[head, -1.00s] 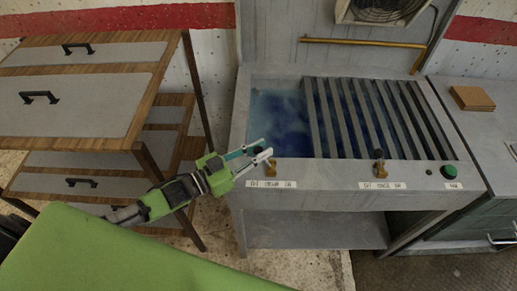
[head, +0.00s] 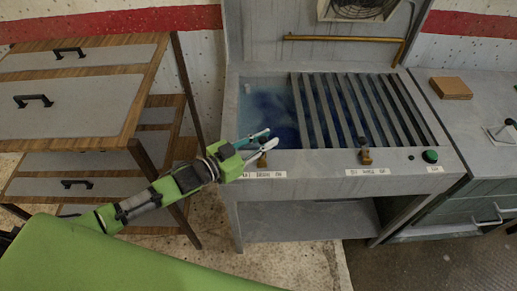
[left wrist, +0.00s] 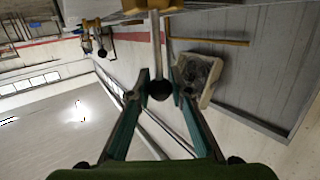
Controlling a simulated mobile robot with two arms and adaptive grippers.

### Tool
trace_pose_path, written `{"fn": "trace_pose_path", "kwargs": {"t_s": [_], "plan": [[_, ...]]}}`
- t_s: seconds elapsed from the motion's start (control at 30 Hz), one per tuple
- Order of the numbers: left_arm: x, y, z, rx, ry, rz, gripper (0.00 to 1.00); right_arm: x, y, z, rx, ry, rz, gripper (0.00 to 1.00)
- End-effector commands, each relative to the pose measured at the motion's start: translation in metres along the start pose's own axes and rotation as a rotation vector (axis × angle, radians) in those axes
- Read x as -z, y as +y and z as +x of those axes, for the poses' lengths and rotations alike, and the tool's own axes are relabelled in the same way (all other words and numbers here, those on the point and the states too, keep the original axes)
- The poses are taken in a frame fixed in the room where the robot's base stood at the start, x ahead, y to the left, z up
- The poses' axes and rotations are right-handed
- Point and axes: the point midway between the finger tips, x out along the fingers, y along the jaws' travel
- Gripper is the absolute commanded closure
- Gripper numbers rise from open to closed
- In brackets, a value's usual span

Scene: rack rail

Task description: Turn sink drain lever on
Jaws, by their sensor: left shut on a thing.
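The sink (head: 235,110) has a brass lever (head: 262,160) on its front edge at the left, above a white label. My left gripper (head: 272,138) reaches in from the left at this lever, over the sink's front edge. In the left wrist view, the lever's rod (left wrist: 156,35) ends in a dark ball knob (left wrist: 160,89) between my two fingertips (left wrist: 160,80). The left gripper is shut on the lever near its knob. In the head view the fingers partly hide the knob. My right gripper is not in view.
A second brass lever (head: 364,156) and a green button (head: 430,156) sit further right on the sink's front edge. Slats (head: 345,110) cover the sink's right part. A wooden drawer cabinet (head: 75,95) stands close on the left.

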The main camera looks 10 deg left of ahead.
Motion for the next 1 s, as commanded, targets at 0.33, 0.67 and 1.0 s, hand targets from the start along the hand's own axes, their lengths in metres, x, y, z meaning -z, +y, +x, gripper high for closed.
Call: {"fn": "trace_pose_path", "kwargs": {"t_s": [0.33, 0.67, 1.0], "plan": [[-0.003, 0.015, 0.020, -0.017, 0.009, -0.009, 1.00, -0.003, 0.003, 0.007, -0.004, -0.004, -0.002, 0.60], [-0.008, 0.019, 0.025, -0.016, 0.002, -0.010, 1.00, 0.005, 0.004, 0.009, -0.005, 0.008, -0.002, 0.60], [-0.011, 0.019, 0.024, -0.014, -0.003, -0.010, 1.00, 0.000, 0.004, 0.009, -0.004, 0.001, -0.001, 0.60]]}}
